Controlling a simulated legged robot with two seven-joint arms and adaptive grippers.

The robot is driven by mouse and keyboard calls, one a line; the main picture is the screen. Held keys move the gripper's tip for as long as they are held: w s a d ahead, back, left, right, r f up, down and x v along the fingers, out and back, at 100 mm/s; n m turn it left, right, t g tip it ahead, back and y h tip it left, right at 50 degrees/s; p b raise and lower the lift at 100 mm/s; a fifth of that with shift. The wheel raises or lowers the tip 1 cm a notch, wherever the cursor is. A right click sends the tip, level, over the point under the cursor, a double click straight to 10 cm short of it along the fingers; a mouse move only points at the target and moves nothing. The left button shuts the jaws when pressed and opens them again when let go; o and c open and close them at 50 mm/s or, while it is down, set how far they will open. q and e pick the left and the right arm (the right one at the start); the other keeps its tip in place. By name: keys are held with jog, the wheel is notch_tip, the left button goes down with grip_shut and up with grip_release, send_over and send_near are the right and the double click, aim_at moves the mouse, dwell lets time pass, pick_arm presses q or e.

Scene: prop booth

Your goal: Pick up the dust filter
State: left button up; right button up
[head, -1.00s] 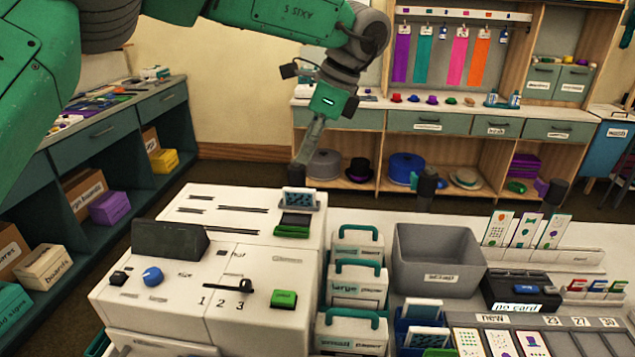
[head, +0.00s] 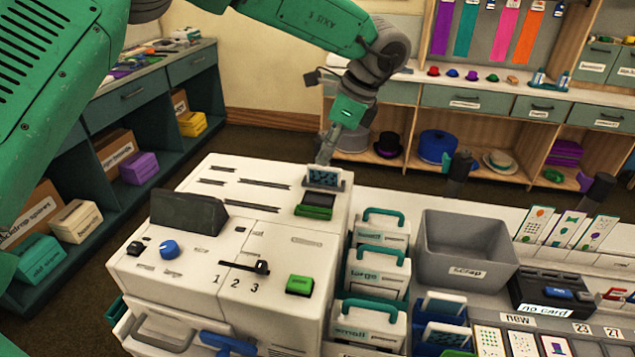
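I cannot tell for sure which thing is the dust filter; none carries a readable label saying so. The white machine (head: 255,215) has a dark patterned piece (head: 325,178) standing at its back right, behind a green-edged slot. My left gripper (head: 326,152) points down just behind the patterned piece. It is seen edge-on, so its opening and any contact are unclear. My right gripper is not in view.
White cases with teal handles (head: 378,262) stand right of the machine. A grey scrap bin (head: 466,272) and a dark card device (head: 552,290) are further right. Dark posts (head: 460,170) rise behind the bin. Shelves line the back wall.

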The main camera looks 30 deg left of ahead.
aim_at(320, 166)
pick_arm(q)
jog(key=f, duration=0.2)
jog(key=d+f, duration=0.1)
jog(key=shift+s+p, duration=0.35)
jog(key=shift+d+f, duration=0.15)
jog(key=shift+f, duration=0.25)
jog(key=shift+a+f, duration=0.15)
jog(key=shift+a, duration=1)
jog(key=c, duration=0.8)
jog(key=shift+o, duration=0.2)
jog(key=shift+a+f, duration=0.1)
jog(key=shift+a, duration=0.05)
jog(key=shift+d+r, duration=0.25)
jog(key=shift+d, duration=0.45)
grip_shut()
jog(key=r, duration=0.9)
jog(key=shift+a+r+b, duration=0.25)
jog(key=shift+r+b, duration=0.05)
jog(key=shift+b, duration=0.1)
jog(key=shift+d+r, duration=0.1)
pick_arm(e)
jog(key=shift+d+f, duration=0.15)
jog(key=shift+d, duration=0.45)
pick_arm(q)
jog(key=shift+d, duration=0.15)
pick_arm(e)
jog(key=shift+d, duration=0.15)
